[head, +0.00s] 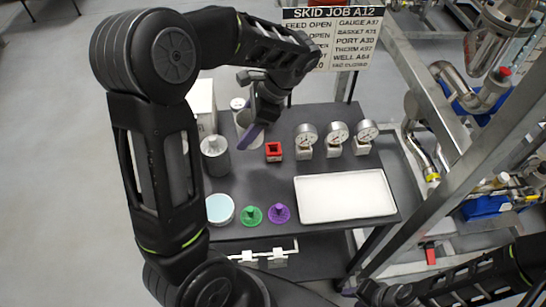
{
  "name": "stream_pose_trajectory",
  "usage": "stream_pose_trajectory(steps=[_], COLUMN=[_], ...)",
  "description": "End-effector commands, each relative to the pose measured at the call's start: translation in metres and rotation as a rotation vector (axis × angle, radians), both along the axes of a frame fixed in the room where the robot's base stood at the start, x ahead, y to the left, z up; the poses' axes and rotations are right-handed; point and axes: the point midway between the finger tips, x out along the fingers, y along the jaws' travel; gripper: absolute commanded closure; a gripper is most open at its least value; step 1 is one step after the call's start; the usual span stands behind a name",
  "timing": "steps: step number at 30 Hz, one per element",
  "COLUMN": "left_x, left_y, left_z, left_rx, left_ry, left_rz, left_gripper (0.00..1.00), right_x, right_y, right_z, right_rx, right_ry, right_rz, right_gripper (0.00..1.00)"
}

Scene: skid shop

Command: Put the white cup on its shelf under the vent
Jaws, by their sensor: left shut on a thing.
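A round white cup (220,209) with a pale blue inside stands at the front left of the dark bench (245,180). My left gripper (258,122) is above the back left of the bench, shut on a narrow purple piece (250,138) that hangs down tilted. Most of the piece is hidden by the fingers. The gripper is apart from the white cup. My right gripper (362,290) is low at the bottom right, in front of the bench, and its fingers are too dark to read. I cannot make out the cup's shelf or the vent.
A grey cylinder (215,155), a red block (273,152), three gauges (336,138), a white tray (345,196) and green (251,215) and purple (279,213) knobbed discs stand on the bench. A sign (333,38) rises behind. The pipe skid (455,110) is at right.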

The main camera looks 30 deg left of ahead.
Motion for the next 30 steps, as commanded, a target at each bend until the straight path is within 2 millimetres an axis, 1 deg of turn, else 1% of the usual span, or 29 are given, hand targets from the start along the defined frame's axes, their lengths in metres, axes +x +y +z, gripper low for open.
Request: stream_pose_trajectory(steps=[2,5,9,12,15,24,26,30], left_x=[0.000,0.000,-0.001,-0.001,0.000,0.000,0.000,-0.001], left_y=[0.000,0.000,0.000,0.000,0.000,0.000,0.000,0.001], left_z=[-0.003,-0.015,-0.040,-0.055,-0.062,-0.065,-0.070,-0.089], left_rx=[0.001,0.001,0.001,0.001,0.001,0.001,0.001,0.001], left_ry=[0.003,0.004,0.007,0.004,0.002,0.001,0.003,0.005], left_rz=[0.001,0.001,-0.001,0.001,0.002,0.001,0.001,0.001], left_gripper=[0.78,0.78,0.78,0.78,0.78,0.78,0.78,0.78], right_x=[0.000,0.000,-0.001,-0.001,-0.001,-0.001,-0.001,-0.002], right_y=[0.000,0.000,0.000,0.000,0.000,0.000,0.000,0.000], right_z=[0.001,0.003,0.007,0.009,0.009,0.009,0.011,0.015], right_rx=[0.000,0.000,-0.001,-0.002,-0.001,-0.001,-0.002,-0.003], right_ry=[0.000,0.000,0.002,0.003,0.003,0.003,0.004,0.005], right_rz=[0.001,0.001,0.001,0.001,0.000,0.000,0.000,0.000], right_gripper=[0.64,0.64,0.64,0.64,0.64,0.64,0.64,0.64])
